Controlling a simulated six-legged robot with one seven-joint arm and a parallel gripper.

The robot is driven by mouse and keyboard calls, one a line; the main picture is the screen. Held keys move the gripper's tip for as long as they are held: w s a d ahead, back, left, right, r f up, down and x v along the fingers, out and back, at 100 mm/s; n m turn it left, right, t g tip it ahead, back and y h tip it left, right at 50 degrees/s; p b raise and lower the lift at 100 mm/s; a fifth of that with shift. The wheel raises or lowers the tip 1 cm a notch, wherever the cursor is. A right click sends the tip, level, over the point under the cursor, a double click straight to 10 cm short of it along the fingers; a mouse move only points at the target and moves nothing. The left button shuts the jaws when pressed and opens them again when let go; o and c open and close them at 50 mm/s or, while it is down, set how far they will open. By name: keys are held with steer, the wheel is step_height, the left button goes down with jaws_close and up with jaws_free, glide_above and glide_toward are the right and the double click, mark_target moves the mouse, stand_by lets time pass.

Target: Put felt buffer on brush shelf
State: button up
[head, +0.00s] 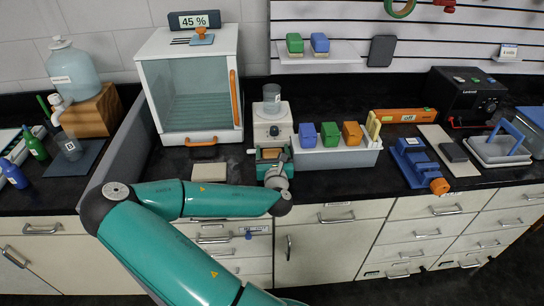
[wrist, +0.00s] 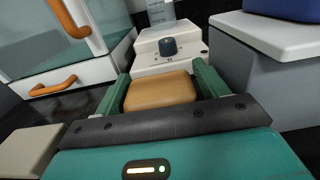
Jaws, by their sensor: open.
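A tan block with rounded edges (wrist: 160,91), possibly the felt buffer, lies in front of a white device with a dark knob (wrist: 168,48). In the head view the block (head: 270,154) is small and partly hidden by my gripper (head: 273,166). My gripper is open, with one green finger on each side of the block in the wrist view (wrist: 161,82). I cannot tell whether the fingers touch it. A white wall shelf (head: 343,55), probably the brush shelf, holds a green block (head: 294,43) and a blue block (head: 320,43), with bare room to their right.
A grey bin (head: 335,158) with blue, green and orange blocks on top stands just right of the device. A glass-fronted cabinet (head: 192,90) stands to the left. A flat beige pad (head: 209,172) lies on the counter. A blue tool (head: 415,160) lies farther right.

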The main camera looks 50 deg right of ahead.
steer(key=shift+w+d, duration=0.15)
steer(key=c, duration=0.9)
steer(key=shift+r, duration=0.1)
